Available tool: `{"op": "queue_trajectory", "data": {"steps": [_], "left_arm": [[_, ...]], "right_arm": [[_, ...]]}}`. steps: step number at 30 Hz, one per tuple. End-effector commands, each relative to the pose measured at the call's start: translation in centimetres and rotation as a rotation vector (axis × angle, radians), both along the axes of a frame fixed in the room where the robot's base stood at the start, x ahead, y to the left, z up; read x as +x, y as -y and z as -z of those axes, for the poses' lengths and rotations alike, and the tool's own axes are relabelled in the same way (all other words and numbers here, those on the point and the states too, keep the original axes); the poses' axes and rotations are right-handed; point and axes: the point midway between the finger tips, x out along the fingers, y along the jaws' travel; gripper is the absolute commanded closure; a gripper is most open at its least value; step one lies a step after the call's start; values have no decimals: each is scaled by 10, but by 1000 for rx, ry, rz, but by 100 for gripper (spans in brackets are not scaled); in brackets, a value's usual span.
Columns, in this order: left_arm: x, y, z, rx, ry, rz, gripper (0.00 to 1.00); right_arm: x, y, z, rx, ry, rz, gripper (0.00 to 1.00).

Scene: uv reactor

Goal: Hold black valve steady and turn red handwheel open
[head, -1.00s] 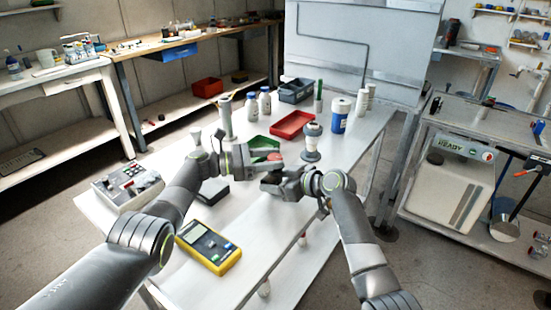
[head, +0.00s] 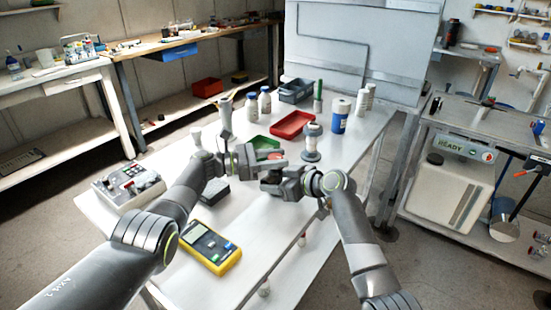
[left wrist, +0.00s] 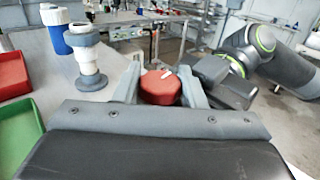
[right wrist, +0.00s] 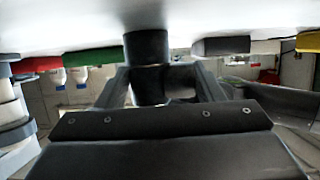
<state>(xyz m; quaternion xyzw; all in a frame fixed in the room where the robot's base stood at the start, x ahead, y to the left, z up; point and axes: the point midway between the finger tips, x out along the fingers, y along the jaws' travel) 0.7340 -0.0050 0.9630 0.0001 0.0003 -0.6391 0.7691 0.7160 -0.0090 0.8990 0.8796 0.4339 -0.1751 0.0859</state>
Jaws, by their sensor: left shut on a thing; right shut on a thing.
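The red handwheel (left wrist: 161,88), a round knob with a pale mark on top, sits between the two fingers of my left gripper (left wrist: 162,82) in the left wrist view. My left gripper also shows in the head view (head: 278,160), shut on the handwheel, which is mostly hidden there. The black valve (right wrist: 147,50) is a dark upright cylinder in the right wrist view, which shows the table upside down. My right gripper (right wrist: 155,82) is shut around it. In the head view my right gripper (head: 268,180) is just below and in front of the left one.
A grey-and-white fitting (head: 312,142) stands close right of the grippers. A green tray (head: 258,143) and red tray (head: 293,125) lie behind them. A blue-and-white bottle (head: 340,115) stands farther back. A yellow meter (head: 210,248) lies in front, and a control box (head: 128,186) stands left.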

Motion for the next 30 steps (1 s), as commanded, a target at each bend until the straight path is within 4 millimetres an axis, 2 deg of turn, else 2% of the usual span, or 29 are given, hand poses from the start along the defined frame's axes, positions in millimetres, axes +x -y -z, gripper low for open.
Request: {"op": "queue_trajectory", "data": {"steps": [17,30], "left_arm": [[0,0,6,9,-4,-171,86],[0,0,5,4,-7,-383,86]], "right_arm": [[-2,-3,-1,1,2,-9,69],[-2,-4,-1,4,1,-10,69]]}}
